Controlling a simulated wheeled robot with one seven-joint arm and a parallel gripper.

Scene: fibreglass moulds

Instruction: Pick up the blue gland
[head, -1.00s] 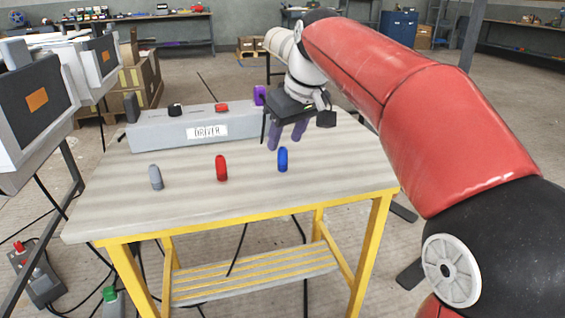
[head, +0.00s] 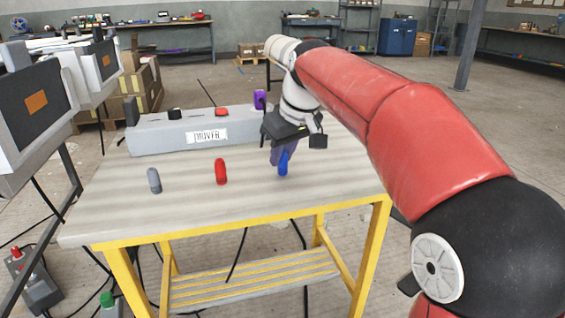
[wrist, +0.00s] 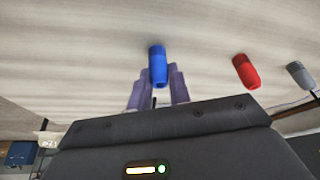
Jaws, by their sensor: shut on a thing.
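The blue gland (head: 283,166) stands upright at the right of the table top, and my gripper (head: 278,157) is down over it from above. In the wrist view the blue gland (wrist: 157,66) sits between the purple fingers of my gripper (wrist: 157,82), which are shut on it. In the head view the fingers hide part of its upper side. It appears to be still at the table surface, though I cannot tell whether it touches.
A red gland (head: 221,171) and a grey gland (head: 154,180) stand to the left on the table (head: 190,212). A grey box labelled DRIVER (head: 165,138) lies along the back, with black, red and purple pieces on it. The front of the table is clear.

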